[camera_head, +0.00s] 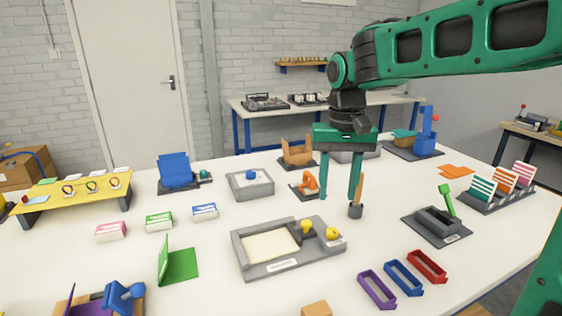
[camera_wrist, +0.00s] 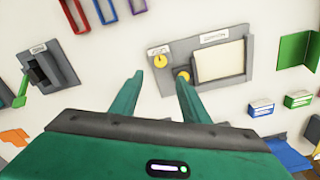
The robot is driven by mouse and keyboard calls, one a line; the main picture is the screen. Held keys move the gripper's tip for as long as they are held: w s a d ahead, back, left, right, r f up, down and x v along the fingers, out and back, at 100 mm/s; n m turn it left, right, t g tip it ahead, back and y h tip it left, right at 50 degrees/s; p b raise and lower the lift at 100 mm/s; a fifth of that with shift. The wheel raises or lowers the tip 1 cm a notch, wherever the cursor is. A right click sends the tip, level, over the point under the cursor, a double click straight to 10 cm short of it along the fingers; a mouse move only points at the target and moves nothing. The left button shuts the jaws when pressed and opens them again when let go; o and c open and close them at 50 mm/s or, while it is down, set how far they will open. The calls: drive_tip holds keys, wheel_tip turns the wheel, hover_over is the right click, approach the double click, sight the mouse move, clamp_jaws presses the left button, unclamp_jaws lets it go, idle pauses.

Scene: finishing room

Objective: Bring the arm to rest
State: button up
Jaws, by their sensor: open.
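My green arm reaches in from the right in the head view. My gripper (camera_head: 339,196) points down over the white table (camera_head: 210,257), with its two fingers apart and nothing between them. A grey tray (camera_head: 242,264) with a cream panel and yellow knobs lies in front of the gripper. A small dark cup (camera_head: 355,211) with a brown stick stands close by the right finger. I cannot tell whether they touch.
An orange piece in a dark holder (camera_head: 305,184) is just left of the gripper. A dark grey device with a green lever (camera_head: 437,222) stands to the right. Purple, blue and red frames (camera_head: 403,277) lie at the front right. A blue stand (camera_head: 426,138) is at the back right.

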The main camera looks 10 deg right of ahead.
drive_tip(key=s+d+f+m, duration=0.1)
drive_tip(key=s+d+f, duration=0.2)
drive_tip(key=s+d, duration=0.2)
drive_tip(key=s+d+f+m, duration=0.1)
drive_tip(key=s+d+f, duration=0.3)
drive_tip(key=s, duration=0.7)
drive_tip(key=s+d+f+m, duration=0.2)
drive_tip(key=s+d+f, duration=0.1)
drive_tip(key=s+d, duration=0.5)
drive_tip(key=shift+s+d+f, duration=0.15)
drive_tip(key=shift+s+f, duration=0.1)
drive_tip(key=shift+s, duration=0.15)
drive_tip(key=shift+w+f, duration=0.25)
drive_tip(key=shift+w, duration=0.4)
